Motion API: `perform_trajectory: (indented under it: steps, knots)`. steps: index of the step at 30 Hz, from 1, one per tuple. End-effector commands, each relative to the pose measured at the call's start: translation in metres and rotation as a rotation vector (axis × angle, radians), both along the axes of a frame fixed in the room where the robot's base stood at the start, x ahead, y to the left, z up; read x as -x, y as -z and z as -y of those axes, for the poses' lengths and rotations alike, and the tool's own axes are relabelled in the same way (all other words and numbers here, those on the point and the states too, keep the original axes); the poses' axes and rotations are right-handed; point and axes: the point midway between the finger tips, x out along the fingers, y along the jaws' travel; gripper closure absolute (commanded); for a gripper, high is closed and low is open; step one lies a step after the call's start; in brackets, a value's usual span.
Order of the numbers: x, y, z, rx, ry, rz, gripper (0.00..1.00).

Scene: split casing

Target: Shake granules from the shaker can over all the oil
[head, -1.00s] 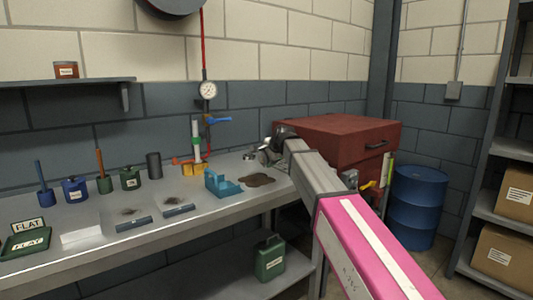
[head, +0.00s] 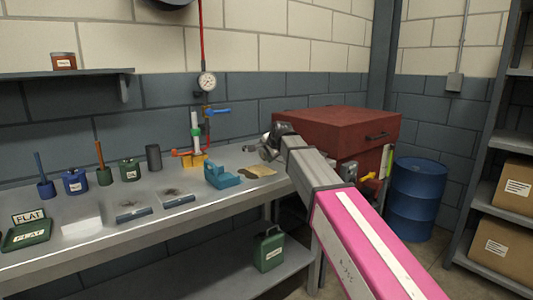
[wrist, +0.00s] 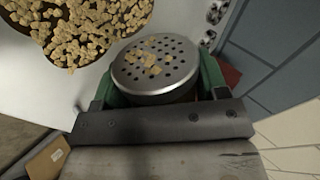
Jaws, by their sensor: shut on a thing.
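My gripper (wrist: 160,88) is shut on the shaker can (wrist: 155,68). The can's round metal lid has many holes, and a few tan granules lie on it. The green fingers hold the can from both sides; its body is mostly hidden. In the head view my gripper (head: 268,146) is above the bench's back right, just behind the oil patch (head: 257,171). There the patch looks mostly tan. In the wrist view, tan granules (wrist: 90,28) lie thickly over the oil, with dark oil showing between them and at the edges. Part of the patch is cut off by the frame.
A blue holder (head: 222,177) stands just left of the patch on the grey bench (head: 110,228). A yellow-based stand (head: 194,161) is behind it. A red chest (head: 340,132) is to the right. Several small cans, brushes and dark-edged plates fill the bench's left.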

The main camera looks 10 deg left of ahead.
Motion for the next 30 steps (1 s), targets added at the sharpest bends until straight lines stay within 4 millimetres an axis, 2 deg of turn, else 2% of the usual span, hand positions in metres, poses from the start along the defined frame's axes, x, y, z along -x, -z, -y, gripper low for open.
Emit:
perform_trajectory:
  steps: [5,17,30]
  knots:
    - [0.0029,-0.0004,0.0033,-0.001,0.0,0.001,0.67]
    - [-0.0053,-0.0006,-0.0056,0.0,0.0,0.001,0.67]
    - [0.0026,-0.0004,0.003,-0.001,0.0,0.001,0.67]
